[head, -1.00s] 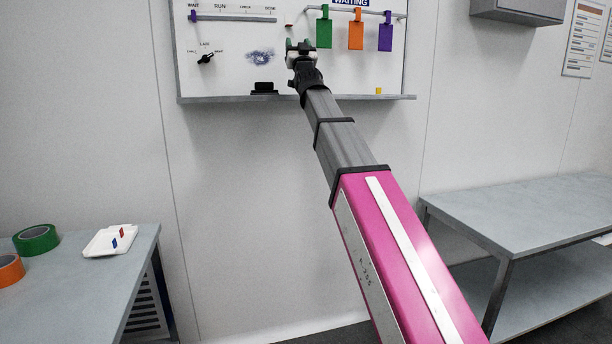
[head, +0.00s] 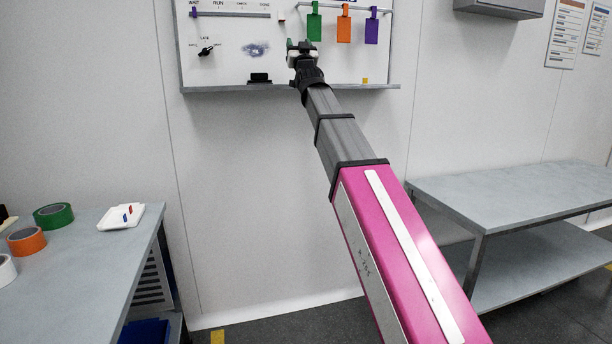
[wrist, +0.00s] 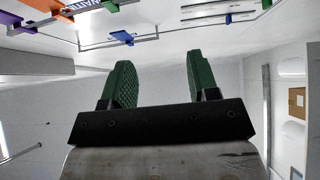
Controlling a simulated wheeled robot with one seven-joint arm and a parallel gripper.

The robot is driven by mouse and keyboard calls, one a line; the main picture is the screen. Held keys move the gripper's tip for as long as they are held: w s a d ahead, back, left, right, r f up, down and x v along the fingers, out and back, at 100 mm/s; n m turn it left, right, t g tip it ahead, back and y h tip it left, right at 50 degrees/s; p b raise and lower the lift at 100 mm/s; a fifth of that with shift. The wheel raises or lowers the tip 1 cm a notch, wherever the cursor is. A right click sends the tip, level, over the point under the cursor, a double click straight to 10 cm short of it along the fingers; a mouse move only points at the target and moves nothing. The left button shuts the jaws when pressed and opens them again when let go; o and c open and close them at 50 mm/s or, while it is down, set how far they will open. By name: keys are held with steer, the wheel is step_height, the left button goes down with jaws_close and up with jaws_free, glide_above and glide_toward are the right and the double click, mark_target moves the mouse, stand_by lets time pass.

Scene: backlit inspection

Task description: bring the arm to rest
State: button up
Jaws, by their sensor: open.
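My gripper (head: 301,45) is at the end of my outstretched arm, in front of the whiteboard (head: 320,72) on the wall in the head view. In the wrist view its two green fingers (wrist: 158,82) stand wide apart with nothing between them. The gripper is open and empty. In the head view it overlaps the board just left of the hanging green tag (head: 314,27); whether it touches the board there cannot be told.
An orange tag (head: 344,30) and a purple tag (head: 371,31) hang on the rail. A black eraser (head: 259,78) is on the ledge. A right bench (head: 500,190) is bare. Floor between is clear.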

steer(key=d+f+m+g+h, duration=0.1)
steer(key=d+f+g+h, duration=0.2)
steer(key=f, duration=1.2)
steer(key=d+f+g, duration=0.4)
steer(key=f+g, duration=0.1)
steer(key=f, duration=1.1)
steer(key=d+f+m+g+h, duration=0.1)
steer(key=d+f+g+h, duration=0.15)
steer(key=f, duration=1.25)
steer(key=s+d+f+g, duration=0.4)
steer(key=s+f, duration=0.2)
steer(key=f, duration=0.5)
steer(key=s+d+f+g, duration=0.3)
steer(key=s+f+g, duration=0.15)
steer(key=f, duration=0.65)
steer(key=s+d+f+g, duration=0.2)
steer(key=s+f, duration=0.4)
steer(key=s, duration=0.3)
steer(key=s+d+f+m+g+h, duration=0.1)
steer(key=s+d+f+g, duration=0.2)
steer(key=s+f, duration=0.4)
steer(key=s+g, duration=0.1)
steer(key=s, duration=0.2)
steer(key=shift+s+f, duration=0.3)
